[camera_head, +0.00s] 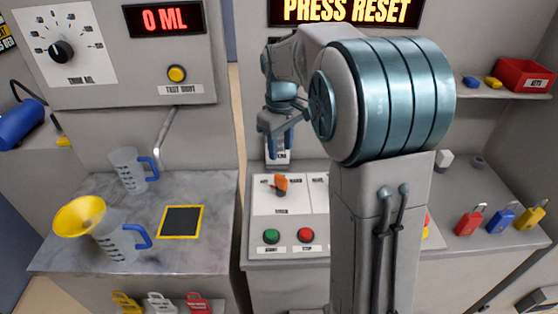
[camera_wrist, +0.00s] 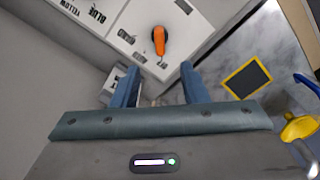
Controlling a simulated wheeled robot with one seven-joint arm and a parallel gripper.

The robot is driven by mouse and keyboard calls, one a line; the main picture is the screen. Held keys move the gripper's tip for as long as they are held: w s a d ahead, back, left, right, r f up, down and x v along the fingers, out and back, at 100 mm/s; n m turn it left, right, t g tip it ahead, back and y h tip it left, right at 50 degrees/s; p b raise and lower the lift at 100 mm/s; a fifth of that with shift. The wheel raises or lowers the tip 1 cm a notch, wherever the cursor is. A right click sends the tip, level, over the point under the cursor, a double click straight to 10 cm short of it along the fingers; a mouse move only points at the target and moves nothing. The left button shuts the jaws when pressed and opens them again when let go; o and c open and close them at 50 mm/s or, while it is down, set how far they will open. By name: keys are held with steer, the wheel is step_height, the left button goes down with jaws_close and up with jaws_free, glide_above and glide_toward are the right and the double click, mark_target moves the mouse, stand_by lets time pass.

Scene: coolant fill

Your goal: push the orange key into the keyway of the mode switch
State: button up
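An orange piece (camera_head: 281,183), which looks like the orange key, stands on the white panel (camera_head: 266,204) of the middle console. In the wrist view the orange piece (camera_wrist: 158,40) sits against a dark round base at the mode switch. I cannot tell whether it is in the keyway or how deep. My gripper (camera_wrist: 158,82) is open, with its two blue fingers apart and nothing between them. In the head view my gripper (camera_head: 280,135) points down, above and behind the orange piece and apart from it.
Green (camera_head: 271,236) and red (camera_head: 305,235) buttons sit in front of the switch. A marble counter (camera_head: 190,262) at left holds jugs and a yellow funnel (camera_head: 80,216). Red, blue and yellow padlocks (camera_head: 502,218) stand at right. A red bin (camera_head: 526,75) is on the shelf.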

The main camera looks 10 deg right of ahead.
mark_target(281, 177)
step_height(281, 177, down, 12)
steer(key=shift+r+p, duration=0.1)
steer(key=shift+p, duration=0.2)
jaws_close()
stand_by(0.4)
jaws_free()
